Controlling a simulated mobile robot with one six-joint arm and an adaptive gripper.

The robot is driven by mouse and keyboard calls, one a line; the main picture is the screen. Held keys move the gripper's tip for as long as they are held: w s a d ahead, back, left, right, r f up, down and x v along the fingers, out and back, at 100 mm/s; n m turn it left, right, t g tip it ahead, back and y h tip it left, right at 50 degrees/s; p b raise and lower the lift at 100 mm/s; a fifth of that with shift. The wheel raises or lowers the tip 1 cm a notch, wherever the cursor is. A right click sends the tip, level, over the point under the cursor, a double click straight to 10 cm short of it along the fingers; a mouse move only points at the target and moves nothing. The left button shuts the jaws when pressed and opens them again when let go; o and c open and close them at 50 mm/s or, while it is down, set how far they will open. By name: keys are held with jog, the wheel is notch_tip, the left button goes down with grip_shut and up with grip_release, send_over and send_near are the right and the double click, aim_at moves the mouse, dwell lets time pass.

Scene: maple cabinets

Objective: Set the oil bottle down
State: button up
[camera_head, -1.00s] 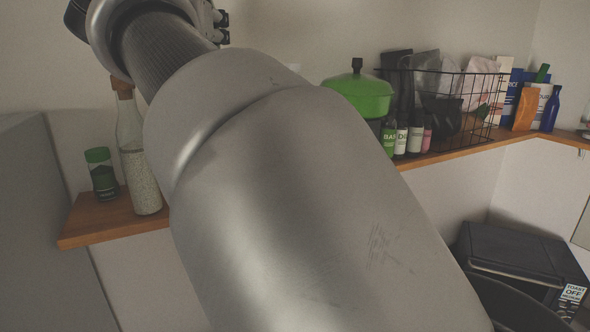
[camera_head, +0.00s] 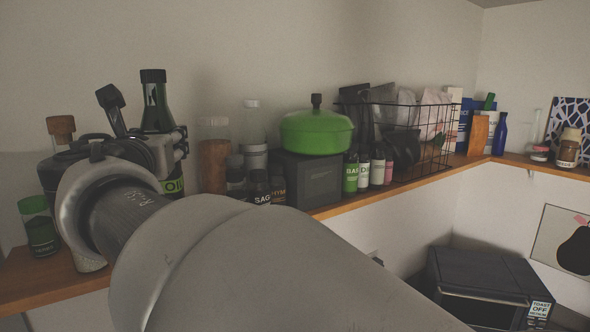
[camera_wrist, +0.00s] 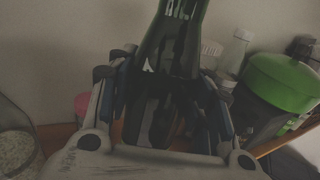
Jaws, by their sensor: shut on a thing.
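The oil bottle (camera_head: 157,108) is dark green glass with a black cap and a green-lettered label, and it stands about upright in the head view. My gripper (camera_head: 148,137) is at the bottle, over the left part of the wooden shelf (camera_head: 40,284). In the wrist view my gripper (camera_wrist: 170,78) is shut on the oil bottle (camera_wrist: 178,35), with fingers on both sides of the glass. My gripper and arm hide the bottle's base, so I cannot tell whether it touches the shelf.
A green-lidded jar (camera_head: 40,228) and a corked bottle (camera_head: 62,130) stand left of my gripper. Spice jars (camera_head: 258,187), a green pot (camera_head: 317,130) and a wire basket (camera_head: 425,150) crowd the shelf to the right. A dark toaster oven (camera_head: 490,285) sits lower right.

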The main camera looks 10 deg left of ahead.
jog(key=shift+f, duration=3.05)
jog(key=shift+f, duration=0.15)
jog(key=o, duration=1.5)
jog(key=shift+c, duration=0.2)
